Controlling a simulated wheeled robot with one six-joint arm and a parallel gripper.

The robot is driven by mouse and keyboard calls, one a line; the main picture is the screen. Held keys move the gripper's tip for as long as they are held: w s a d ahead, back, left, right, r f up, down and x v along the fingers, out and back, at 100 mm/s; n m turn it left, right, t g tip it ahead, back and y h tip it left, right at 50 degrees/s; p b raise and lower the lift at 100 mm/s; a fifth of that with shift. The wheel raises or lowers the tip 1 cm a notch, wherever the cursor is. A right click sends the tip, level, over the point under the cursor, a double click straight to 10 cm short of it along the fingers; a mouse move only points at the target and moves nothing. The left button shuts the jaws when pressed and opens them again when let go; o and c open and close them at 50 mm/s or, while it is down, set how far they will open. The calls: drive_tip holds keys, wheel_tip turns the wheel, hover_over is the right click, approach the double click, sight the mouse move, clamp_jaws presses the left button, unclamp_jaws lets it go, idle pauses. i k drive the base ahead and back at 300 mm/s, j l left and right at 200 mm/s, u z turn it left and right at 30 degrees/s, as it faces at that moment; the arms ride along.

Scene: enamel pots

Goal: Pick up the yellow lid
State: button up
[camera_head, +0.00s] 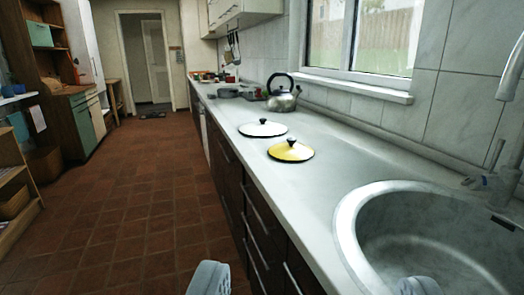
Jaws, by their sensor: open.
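The yellow lid (291,152) lies flat on the pale counter, with a black knob at its top centre. A white lid (263,129) with a dark knob lies just beyond it, a little to the left. My gripper (313,284) shows only as two grey fingertips at the bottom edge, set wide apart with nothing between them. It is well short of the yellow lid, on the near side, with the counter's front edge between its fingers in the picture.
A round metal sink (345,225) with a tap (512,75) is at the right. A kettle (283,95) and a dark pan (228,93) stand farther back on the counter (300,190). Drawers line its front. The tiled floor (130,200) at left is clear.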

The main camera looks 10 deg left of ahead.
sight(290, 151)
drive_tip(key=i+j+z, duration=0.15)
drive_tip(key=i+j, duration=0.25)
drive_tip(key=i+j+z, duration=0.15)
drive_tip(key=i+j, duration=0.2)
drive_tip(key=j, duration=0.2)
drive_tip(key=i+j+z, duration=0.15)
drive_tip(key=i, duration=0.25)
drive_tip(key=i+j+z, duration=0.15)
drive_tip(key=i+j, duration=0.2)
